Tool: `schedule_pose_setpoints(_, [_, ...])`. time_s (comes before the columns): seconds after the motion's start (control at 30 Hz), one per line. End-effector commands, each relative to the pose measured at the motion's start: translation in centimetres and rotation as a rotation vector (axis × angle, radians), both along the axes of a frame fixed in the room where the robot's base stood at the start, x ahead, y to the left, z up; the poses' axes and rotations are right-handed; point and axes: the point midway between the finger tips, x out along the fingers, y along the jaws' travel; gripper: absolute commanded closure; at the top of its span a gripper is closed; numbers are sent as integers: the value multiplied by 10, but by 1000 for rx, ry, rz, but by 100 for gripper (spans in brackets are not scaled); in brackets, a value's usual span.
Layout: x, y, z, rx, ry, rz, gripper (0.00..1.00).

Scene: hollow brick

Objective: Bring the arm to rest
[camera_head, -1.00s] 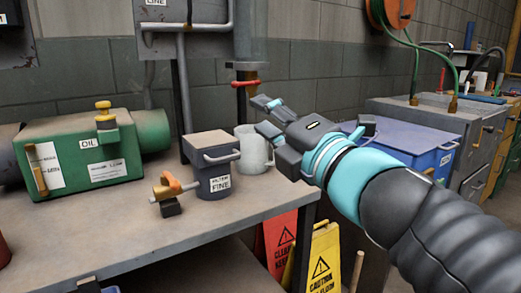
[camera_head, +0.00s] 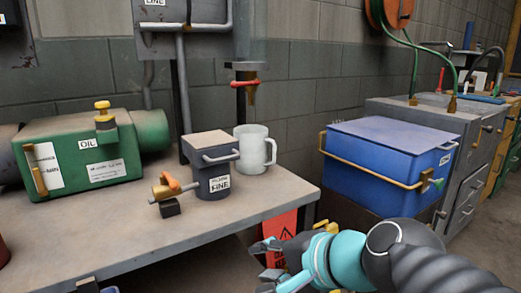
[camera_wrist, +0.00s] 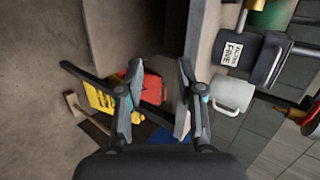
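My gripper (camera_head: 268,262) is low at the bottom of the head view, in front of the table's right end and below the tabletop. In the wrist view my gripper (camera_wrist: 157,100) has its two fingers apart with nothing held between them. The arm is folded down at the lower right of the head view. A pale mug (camera_head: 253,150) stands upright on the table, clear of the gripper. It also shows at the right of the wrist view (camera_wrist: 232,95).
The table (camera_head: 110,232) bears a green oil box (camera_head: 70,155) and a dark FINE canister (camera_head: 212,165). A blue box (camera_head: 375,165) stands to the right. A red sign (camera_head: 277,235) and a yellow sign (camera_wrist: 98,97) stand by the table. Open floor shows in the wrist view (camera_wrist: 40,50).

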Motion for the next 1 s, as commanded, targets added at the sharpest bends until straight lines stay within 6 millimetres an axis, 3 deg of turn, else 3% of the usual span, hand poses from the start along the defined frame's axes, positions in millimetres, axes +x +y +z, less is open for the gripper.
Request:
schedule_pose_setpoints(0.2, [-24,-59,-67,-615,-136,348,63])
schedule_pose_setpoints(0.4, [-44,-116,-101,-980,-116,551,63])
schedule_pose_setpoints(0.57, [-53,-143,-111,-1080,-74,547,63])
schedule_pose_setpoints(1.0, [-53,-145,-109,-1074,-72,525,63])
